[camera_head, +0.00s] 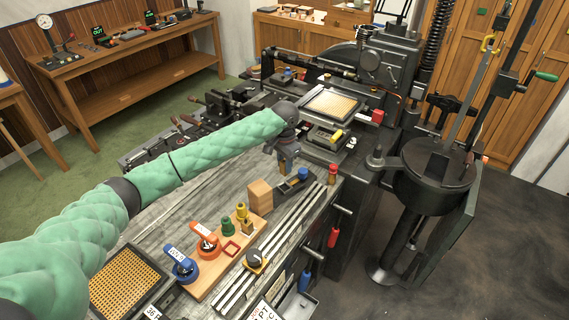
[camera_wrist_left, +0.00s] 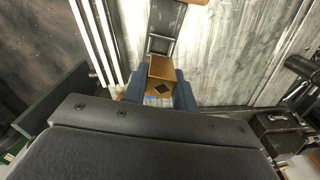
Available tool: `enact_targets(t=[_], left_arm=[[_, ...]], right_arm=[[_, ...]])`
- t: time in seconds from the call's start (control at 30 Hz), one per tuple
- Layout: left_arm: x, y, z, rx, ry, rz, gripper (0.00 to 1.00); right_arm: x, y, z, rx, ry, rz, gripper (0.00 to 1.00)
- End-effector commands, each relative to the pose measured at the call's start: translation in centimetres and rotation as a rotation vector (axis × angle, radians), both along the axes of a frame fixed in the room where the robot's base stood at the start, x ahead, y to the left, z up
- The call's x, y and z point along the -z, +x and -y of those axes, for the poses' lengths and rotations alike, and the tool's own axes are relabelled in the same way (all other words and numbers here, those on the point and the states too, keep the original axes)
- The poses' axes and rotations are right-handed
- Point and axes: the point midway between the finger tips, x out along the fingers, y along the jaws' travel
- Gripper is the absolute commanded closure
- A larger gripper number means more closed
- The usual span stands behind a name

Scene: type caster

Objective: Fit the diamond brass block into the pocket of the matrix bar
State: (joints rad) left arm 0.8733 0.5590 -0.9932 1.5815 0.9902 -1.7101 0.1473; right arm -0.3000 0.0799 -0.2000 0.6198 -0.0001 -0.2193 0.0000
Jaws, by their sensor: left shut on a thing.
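A dark grey metal piece with a recess (camera_wrist_left: 163,28), seemingly the matrix bar fixture, lies just beyond the block in that view. I cannot tell whether block and fixture touch. My right gripper is not in view.
A wooden block (camera_head: 260,194) stands near the fixture. A wooden board (camera_head: 222,262) holds blue, orange, green and yellow pieces. Metal rails (camera_head: 272,257) run along the bench's right side. A red-capped item (camera_head: 333,173) stands at the edge. The casting machine (camera_head: 365,75) rises behind.

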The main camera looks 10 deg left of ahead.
Motion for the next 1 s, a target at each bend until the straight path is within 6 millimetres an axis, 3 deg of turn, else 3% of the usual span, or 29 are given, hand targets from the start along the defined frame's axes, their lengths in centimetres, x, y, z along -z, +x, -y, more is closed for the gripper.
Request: enact_targets(t=[0.23, 1.0], left_arm=[[-0.4, 0.0, 0.0, -0.001, 0.000, 0.000, 1.00], [5.5, 0.0, 0.0, -0.001, -0.001, 0.001, 1.00]], right_arm=[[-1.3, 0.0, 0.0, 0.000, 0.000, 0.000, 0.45], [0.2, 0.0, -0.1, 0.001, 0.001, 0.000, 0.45]])
